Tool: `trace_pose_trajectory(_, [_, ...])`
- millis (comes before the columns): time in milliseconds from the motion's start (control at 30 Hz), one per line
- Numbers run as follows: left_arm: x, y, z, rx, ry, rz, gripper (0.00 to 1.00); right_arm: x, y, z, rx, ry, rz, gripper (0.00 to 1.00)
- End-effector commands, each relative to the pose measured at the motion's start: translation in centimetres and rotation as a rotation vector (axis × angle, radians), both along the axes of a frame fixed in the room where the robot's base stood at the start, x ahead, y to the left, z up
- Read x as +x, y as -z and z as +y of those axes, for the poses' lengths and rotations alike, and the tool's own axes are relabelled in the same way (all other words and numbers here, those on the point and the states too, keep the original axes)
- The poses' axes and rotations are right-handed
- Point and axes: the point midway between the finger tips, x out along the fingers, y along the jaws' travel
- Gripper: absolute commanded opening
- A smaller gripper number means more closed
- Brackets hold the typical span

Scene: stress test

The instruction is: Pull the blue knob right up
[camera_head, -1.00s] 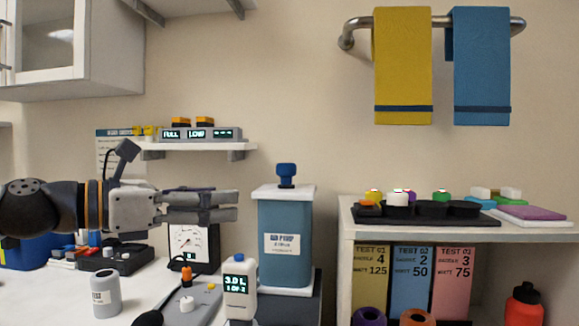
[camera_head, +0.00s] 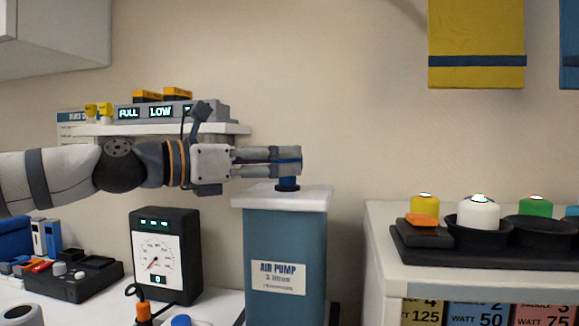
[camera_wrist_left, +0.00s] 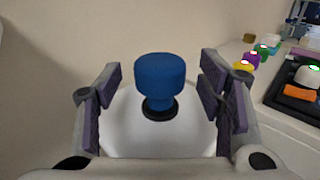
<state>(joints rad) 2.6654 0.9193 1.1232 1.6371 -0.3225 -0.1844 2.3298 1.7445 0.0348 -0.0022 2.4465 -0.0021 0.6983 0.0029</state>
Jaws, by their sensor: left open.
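The blue knob (camera_wrist_left: 160,80) stands upright on top of the air pump, a blue box with a white lid (camera_head: 284,245). In the head view the knob (camera_head: 288,183) is mostly hidden behind my left gripper's fingers; its dark base shows just above the lid. My left gripper (camera_head: 290,160) is level with the knob, with its fingers reaching around it. In the left wrist view the open fingers (camera_wrist_left: 165,100) stand on either side of the knob, with a gap on both sides. My right gripper is not in view.
A gauge box (camera_head: 165,255) stands left of the pump. A shelf (camera_head: 160,129) with a FULL/LOW display is behind my arm. To the right, a white-topped counter (camera_head: 385,222) holds a black tray with coloured buttons (camera_head: 478,213). Yellow towel (camera_head: 476,40) hangs above.

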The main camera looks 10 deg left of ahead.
Motion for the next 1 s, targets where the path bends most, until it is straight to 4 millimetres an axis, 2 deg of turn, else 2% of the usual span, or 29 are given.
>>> trace_pose_trajectory(100, [1.4,0.0,-1.4,-0.001,0.001,0.001,0.62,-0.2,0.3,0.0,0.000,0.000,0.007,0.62])
trace_pose_trajectory(200, [1.9,-0.1,-2.0,0.000,0.000,-0.003,0.62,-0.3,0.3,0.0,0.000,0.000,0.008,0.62])
trace_pose_trajectory(467, [2.0,-0.3,-2.1,-0.001,0.000,-0.003,0.62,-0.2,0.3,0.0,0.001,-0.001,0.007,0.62])
trace_pose_trajectory(733, [2.0,-0.3,-2.1,-0.001,0.000,-0.004,0.03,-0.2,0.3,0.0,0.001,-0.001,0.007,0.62])
trace_pose_trajectory(767, [2.0,-0.3,-2.1,-0.001,0.000,-0.004,0.00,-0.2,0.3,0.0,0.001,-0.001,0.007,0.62])
trace_pose_trajectory(867, [2.0,-0.3,-2.1,-0.001,0.000,-0.004,0.00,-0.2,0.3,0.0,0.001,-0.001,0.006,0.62])
trace_pose_trajectory(1000, [1.8,-1.7,-2.1,-0.001,0.000,-0.008,0.00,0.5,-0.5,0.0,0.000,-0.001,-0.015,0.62])
